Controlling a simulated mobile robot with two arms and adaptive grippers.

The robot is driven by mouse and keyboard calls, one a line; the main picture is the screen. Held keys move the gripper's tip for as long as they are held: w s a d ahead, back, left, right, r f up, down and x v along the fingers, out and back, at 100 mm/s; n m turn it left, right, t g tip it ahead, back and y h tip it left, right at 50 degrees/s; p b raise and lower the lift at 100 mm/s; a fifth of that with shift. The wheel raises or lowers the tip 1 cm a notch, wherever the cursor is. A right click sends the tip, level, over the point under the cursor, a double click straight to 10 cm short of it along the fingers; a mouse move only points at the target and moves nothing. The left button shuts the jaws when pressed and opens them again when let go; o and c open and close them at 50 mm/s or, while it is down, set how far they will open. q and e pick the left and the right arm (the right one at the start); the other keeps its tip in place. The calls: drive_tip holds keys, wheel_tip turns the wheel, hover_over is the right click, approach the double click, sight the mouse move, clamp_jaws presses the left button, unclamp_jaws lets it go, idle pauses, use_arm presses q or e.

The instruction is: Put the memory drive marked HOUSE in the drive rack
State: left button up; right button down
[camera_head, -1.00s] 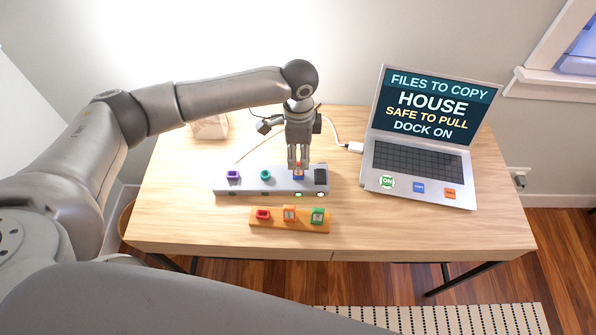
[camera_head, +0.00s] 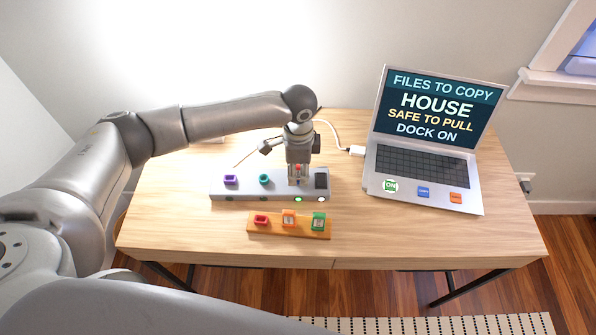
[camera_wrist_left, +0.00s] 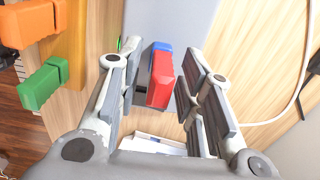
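My left gripper (camera_head: 298,178) points down over the grey dock (camera_head: 250,191). In the left wrist view, a red drive (camera_wrist_left: 160,85) with a blue part (camera_wrist_left: 161,47) at its far end lies between the left gripper's open fingers, with gaps on both sides. No marking is readable on it. The orange-brown drive rack (camera_head: 274,229) lies in front of the dock. It has a red piece (camera_head: 261,219) at its left, an orange piece (camera_head: 289,217) in the middle and a green piece (camera_head: 318,220) at its right. The right gripper is out of view.
The laptop (camera_head: 428,160) at the right reads "FILES TO COPY, HOUSE, SAFE TO PULL, DOCK ON". A white cable runs behind.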

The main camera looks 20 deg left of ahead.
use_arm(q)
clamp_jaws()
drive_tip(key=shift+r+p, duration=0.3)
drive_tip(key=shift+p, duration=0.1)
drive_tip(key=shift+r+p, duration=0.55)
drive_tip(key=shift+p, duration=0.15)
drive_tip(key=shift+r+p, duration=1.05)
drive_tip(key=shift+p, duration=0.4)
